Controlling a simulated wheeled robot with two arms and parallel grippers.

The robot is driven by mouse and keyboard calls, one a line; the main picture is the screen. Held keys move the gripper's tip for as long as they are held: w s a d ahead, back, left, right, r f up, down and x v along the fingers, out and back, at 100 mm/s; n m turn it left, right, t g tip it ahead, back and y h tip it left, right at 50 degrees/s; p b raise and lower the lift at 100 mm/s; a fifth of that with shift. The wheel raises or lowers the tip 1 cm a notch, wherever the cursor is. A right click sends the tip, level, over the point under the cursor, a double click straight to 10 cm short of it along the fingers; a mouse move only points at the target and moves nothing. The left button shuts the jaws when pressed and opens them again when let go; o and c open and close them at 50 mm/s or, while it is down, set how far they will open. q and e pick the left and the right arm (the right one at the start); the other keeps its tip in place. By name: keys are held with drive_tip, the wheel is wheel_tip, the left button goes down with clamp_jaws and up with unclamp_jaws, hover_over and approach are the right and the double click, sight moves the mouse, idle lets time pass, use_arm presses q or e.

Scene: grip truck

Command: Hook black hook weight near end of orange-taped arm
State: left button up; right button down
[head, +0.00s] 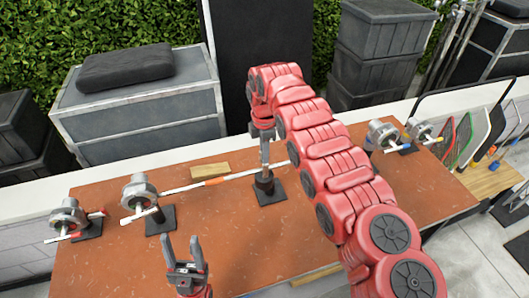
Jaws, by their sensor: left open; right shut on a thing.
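A thin pale rod, the orange-taped arm (235,176), runs from the clamp head (139,192) on the left to behind my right gripper. Its orange tape (215,181) is near its middle. My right gripper (265,160) points down at the rod's right part and is shut on the top of the black hook weight (264,185). The weight is a dark cylinder low over a black square plate. Its hook is hidden by the fingers, and I cannot tell whether it touches the rod. My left gripper (182,252) is open and empty at the table's front.
The rust-coloured table (330,250) is mostly clear in front. Another clamp (68,215) stands at the left, and more clamps (383,133) at the right back. A small wooden block (210,170) lies behind the rod. Grey cases (140,115) stand behind the table.

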drive_tip(key=shift+f, duration=0.15)
drive_tip(key=shift+f+b, duration=0.6)
drive_tip(key=shift+f, duration=0.25)
idle(0.3)
drive_tip(key=c, duration=0.8)
unclamp_jaws()
